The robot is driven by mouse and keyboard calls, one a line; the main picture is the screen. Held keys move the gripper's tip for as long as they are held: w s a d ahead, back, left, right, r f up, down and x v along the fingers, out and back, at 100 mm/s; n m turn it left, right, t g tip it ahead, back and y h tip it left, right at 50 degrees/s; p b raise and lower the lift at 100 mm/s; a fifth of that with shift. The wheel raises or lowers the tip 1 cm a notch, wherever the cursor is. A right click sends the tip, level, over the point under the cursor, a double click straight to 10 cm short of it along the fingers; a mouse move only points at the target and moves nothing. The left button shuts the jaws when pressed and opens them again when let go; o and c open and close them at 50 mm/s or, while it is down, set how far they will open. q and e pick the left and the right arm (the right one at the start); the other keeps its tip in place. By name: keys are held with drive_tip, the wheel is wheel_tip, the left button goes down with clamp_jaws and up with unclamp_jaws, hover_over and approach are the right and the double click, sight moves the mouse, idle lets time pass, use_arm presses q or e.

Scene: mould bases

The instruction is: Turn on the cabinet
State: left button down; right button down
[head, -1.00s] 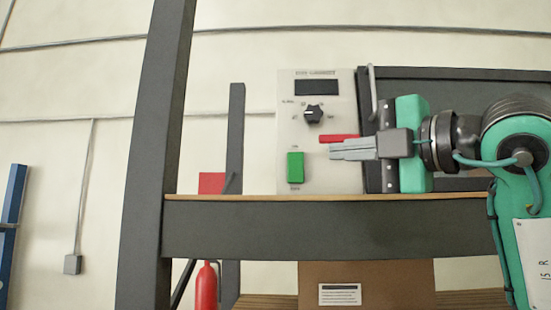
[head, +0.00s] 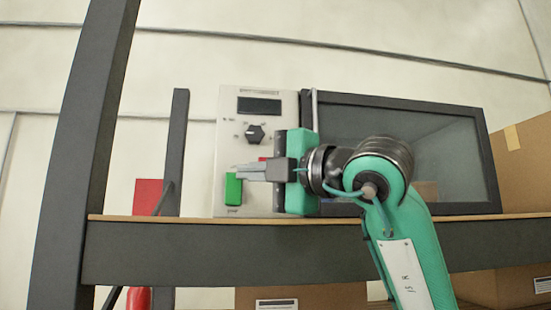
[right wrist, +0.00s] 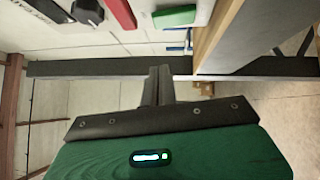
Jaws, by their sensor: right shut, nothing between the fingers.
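The cabinet stands on a shelf, with a pale control panel (head: 228,120) at its left and a dark-framed glass door (head: 440,150) at its right. The panel has a dark display (head: 259,106), a black knob (head: 255,134), a red switch and a green switch (head: 233,188). My right gripper (head: 240,172) is shut and empty, its tips overlapping the green switch's top edge in the head view; contact cannot be told. It partly hides the red switch. The right wrist view shows the green switch (right wrist: 174,17) and red switch (right wrist: 120,14) beyond the fingers (right wrist: 158,72). My left gripper is out of view.
The wood-topped shelf edge (head: 300,217) runs below the panel. A dark upright post (head: 90,130) stands at the left. A vertical handle (head: 315,108) is beside the door. Cardboard boxes (head: 525,165) stand at the right.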

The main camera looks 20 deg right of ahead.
sight(233, 189)
drive_tip(key=w+p, duration=0.3)
drive_tip(key=w, duration=0.3)
drive_tip(key=shift+w+a+r, duration=0.2)
drive_tip(key=shift+r, duration=0.25)
drive_tip(key=shift+w+d+r+m+g, duration=0.2)
drive_tip(key=shift+w+r+m+g, duration=0.1)
drive_tip(key=shift+m, duration=0.1)
drive_tip(key=shift+a+f, duration=0.1)
drive_tip(key=shift+a, duration=0.05)
